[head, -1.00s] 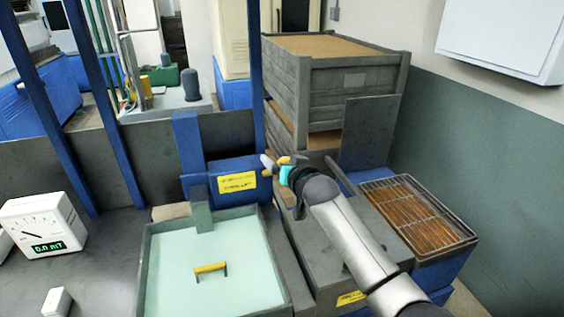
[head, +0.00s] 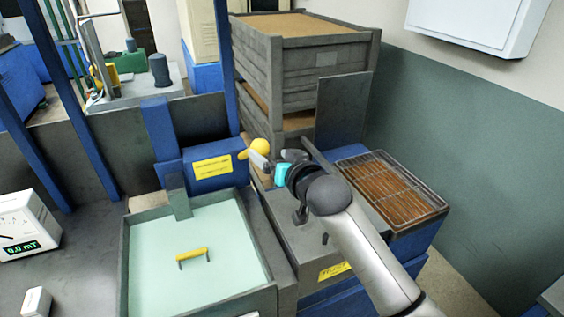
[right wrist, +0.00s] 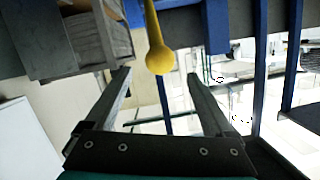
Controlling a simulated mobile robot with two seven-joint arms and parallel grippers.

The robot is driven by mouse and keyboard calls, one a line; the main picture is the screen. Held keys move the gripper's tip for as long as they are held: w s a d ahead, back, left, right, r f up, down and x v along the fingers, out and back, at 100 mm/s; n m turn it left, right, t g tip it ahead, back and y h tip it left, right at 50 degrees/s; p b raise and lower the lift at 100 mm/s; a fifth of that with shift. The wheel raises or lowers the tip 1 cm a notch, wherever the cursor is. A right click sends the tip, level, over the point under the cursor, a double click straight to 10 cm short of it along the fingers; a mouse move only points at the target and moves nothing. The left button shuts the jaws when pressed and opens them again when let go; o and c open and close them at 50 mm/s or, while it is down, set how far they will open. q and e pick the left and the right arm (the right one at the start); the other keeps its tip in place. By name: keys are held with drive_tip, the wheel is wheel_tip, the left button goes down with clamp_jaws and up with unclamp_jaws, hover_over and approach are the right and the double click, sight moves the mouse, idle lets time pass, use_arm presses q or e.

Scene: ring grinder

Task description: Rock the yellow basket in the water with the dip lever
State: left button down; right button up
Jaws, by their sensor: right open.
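The dip lever ends in a yellow ball knob (head: 260,146) beside the blue box behind the water tank (head: 124,262). In the right wrist view the knob (right wrist: 160,60) hangs on a yellow shaft. My right gripper (head: 273,162) is open right by the knob. In the right wrist view the knob appears between the finger lines, just beyond the open fingertips (right wrist: 159,76); no contact is visible. A yellow handle (head: 193,253) stands above the pale water; the basket body under it cannot be made out. My left gripper is not in view.
A blue box with a yellow label (head: 212,168) stands behind the tank. A wire rack over an orange-brown surface (head: 395,190) is at the right. Stacked grey crates (head: 300,75) rise behind my right arm. A white meter (head: 25,225) stands at the left.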

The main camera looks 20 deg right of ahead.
drive_tip(key=shift+v, duration=2.4)
drive_tip(key=s+a+f+n+g+h, duration=0.1)
drive_tip(key=s+f+g, duration=0.3)
drive_tip(key=s+f, duration=0.45)
drive_tip(key=s+a+f+n+g, duration=0.15)
drive_tip(key=s+f+g, duration=0.3)
drive_tip(key=s, duration=0.65)
drive_tip(key=s+f+n+g+h, duration=0.1)
drive_tip(key=s+f+n+g, duration=0.15)
drive_tip(key=s+f, duration=0.6)
drive_tip(key=s+f+g+b, duration=0.25)
drive_tip(key=f+b, duration=0.65)
drive_tip(key=f, duration=1.9)
drive_tip(key=s+d+f+b, duration=0.1)
drive_tip(key=s+f+b, duration=0.2)
drive_tip(key=s+f, duration=0.5)
drive_tip(key=s+d+f+b, duration=0.1)
drive_tip(key=s+f+b, duration=0.3)
drive_tip(key=s+f, duration=0.4)
wheel_tip(320, 180, down, 6)
drive_tip(key=shift+d+r+m, duration=0.2)
drive_tip(key=shift+d+m, duration=0.1)
drive_tip(key=shift+d, duration=0.1)
